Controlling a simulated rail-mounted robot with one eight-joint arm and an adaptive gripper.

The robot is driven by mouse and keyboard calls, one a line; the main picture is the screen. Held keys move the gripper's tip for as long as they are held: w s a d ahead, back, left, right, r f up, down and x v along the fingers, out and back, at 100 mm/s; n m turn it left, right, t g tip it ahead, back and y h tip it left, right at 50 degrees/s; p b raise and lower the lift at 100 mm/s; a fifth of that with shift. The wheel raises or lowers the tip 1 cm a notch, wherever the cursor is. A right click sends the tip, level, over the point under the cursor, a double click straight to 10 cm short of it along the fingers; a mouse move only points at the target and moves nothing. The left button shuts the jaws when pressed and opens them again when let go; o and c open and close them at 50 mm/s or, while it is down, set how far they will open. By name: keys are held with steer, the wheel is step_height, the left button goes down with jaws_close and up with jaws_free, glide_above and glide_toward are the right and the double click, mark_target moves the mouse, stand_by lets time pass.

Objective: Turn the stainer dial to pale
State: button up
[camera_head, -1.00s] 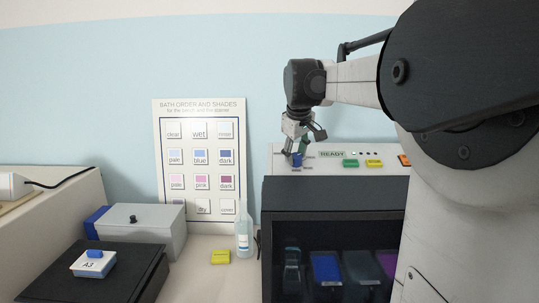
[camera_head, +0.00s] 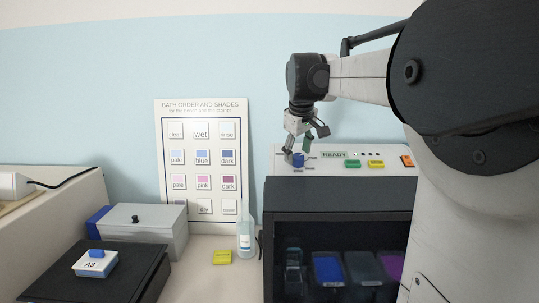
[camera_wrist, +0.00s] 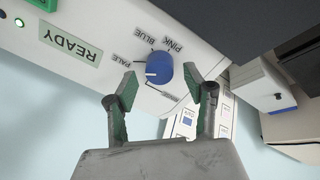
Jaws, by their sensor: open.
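The stainer dial (camera_wrist: 159,69) is a blue round knob on the stainer's white front panel, and it also shows in the head view (camera_head: 298,160). Its labels include PALE, BLUE and PINK; one more below is too small to read. The white mark on the knob points left and slightly down in the wrist view, near the PALE side (camera_wrist: 121,60). My gripper (camera_wrist: 160,76) is open, its green-padded fingers on either side of the knob with gaps showing. It also shows above the dial in the head view (camera_head: 297,146). I cannot tell whether it touches the dial.
A READY display (camera_head: 334,155) and green, yellow and orange buttons (camera_head: 375,163) sit right of the dial. Below is the dark stainer bay (camera_head: 335,215) with coloured baths. A bottle (camera_head: 245,238), yellow block (camera_head: 222,257) and shade chart (camera_head: 201,105) stand to the left.

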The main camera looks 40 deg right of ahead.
steer(key=v, duration=1.1)
steer(key=shift+f, duration=0.1)
